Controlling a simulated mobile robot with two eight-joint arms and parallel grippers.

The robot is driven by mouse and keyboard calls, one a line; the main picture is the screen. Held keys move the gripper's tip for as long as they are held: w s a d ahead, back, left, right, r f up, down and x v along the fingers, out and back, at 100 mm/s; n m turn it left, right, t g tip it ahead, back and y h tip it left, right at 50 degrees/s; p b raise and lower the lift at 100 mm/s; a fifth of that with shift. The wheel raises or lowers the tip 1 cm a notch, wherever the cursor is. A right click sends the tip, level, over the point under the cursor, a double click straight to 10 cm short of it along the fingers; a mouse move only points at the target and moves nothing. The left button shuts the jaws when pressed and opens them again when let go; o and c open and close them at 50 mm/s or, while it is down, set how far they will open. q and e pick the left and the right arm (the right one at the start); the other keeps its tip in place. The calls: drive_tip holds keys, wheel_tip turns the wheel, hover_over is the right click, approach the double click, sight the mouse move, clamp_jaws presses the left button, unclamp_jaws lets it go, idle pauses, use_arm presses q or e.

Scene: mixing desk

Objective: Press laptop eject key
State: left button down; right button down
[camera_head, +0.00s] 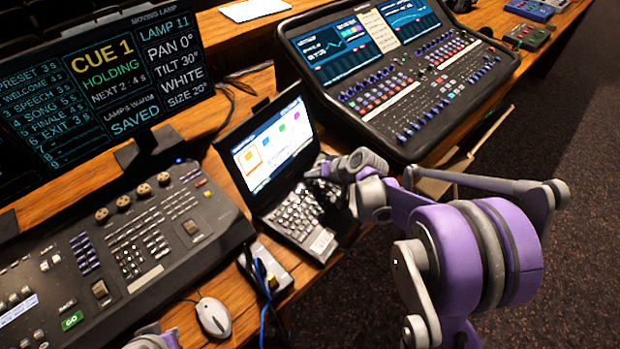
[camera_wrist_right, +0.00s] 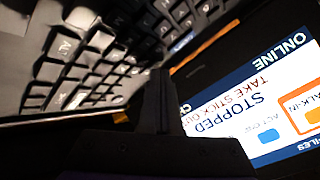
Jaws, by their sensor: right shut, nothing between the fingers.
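The open laptop's screen (camera_head: 270,148) is lit, above its keyboard (camera_head: 290,215). My right gripper (camera_head: 318,171) is over the keyboard's far right part, close to the screen's base; I cannot tell whether it touches a key. In the right wrist view its shut dark fingers (camera_wrist_right: 160,100) lie between the keyboard (camera_wrist_right: 95,65) and the screen (camera_wrist_right: 255,110), which reads "STOPPED" and "TAKE STICK OUT". A key with a bluish label (camera_wrist_right: 181,42) sits near the keyboard's edge; its legend is unreadable, so I cannot identify the eject key.
A lighting desk (camera_head: 130,245) stands at left below a cue monitor (camera_head: 100,80). A sound mixer (camera_head: 410,85) stands behind my right arm. A mouse (camera_head: 214,316), a small grey box (camera_head: 270,262) and a blue cable (camera_head: 263,290) lie in front of the laptop.

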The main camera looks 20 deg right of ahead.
use_arm(q)
drive_tip(key=shift+w+r+p, duration=0.15)
drive_tip(key=shift+r+p, duration=0.3)
drive_tip(key=shift+r, duration=0.05)
use_arm(e)
drive_tip(key=shift+r, duration=0.7)
